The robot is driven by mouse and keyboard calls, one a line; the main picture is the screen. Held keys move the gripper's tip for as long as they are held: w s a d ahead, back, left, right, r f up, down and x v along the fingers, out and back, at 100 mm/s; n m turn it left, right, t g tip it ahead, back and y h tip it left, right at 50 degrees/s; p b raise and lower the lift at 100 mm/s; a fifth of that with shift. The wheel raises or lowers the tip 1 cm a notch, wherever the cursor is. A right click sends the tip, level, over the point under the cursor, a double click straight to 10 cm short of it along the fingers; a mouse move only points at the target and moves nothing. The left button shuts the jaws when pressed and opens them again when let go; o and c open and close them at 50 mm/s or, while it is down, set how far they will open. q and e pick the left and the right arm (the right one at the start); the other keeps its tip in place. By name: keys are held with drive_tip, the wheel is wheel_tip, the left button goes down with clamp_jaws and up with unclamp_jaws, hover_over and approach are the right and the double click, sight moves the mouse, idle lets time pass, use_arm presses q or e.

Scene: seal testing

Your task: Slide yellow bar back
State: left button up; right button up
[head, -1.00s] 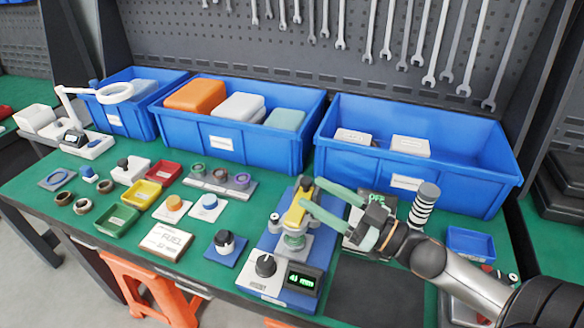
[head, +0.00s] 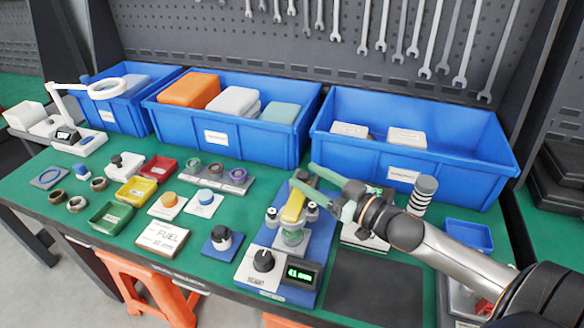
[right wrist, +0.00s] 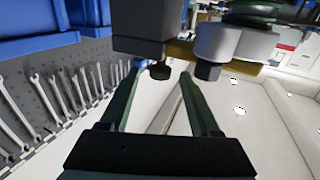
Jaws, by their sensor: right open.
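The yellow bar (head: 293,206) lies along the top of a blue-based test device (head: 268,240), above a clear round chamber (head: 292,238). Its far end is partly covered by my gripper. My right gripper (head: 303,176) has its green fingers spread at the bar's far end. In the right wrist view, the open fingers (right wrist: 159,73) have a small dark knob (right wrist: 160,71) between their tips. A strip of the yellow bar (right wrist: 180,50) shows just beyond, between a dark block and a pale cylinder. I cannot tell whether a finger touches it. My left gripper is out of view.
The device has a black knob (head: 263,260) and a green-lit display (head: 300,276). Blue bins (head: 415,190) stand behind. A striped cylinder (head: 422,195) stands close to my right arm. A dark mat (head: 375,285) to the right is bare.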

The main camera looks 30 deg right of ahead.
drive_tip(key=shift+x, duration=2.6)
clamp_jaws()
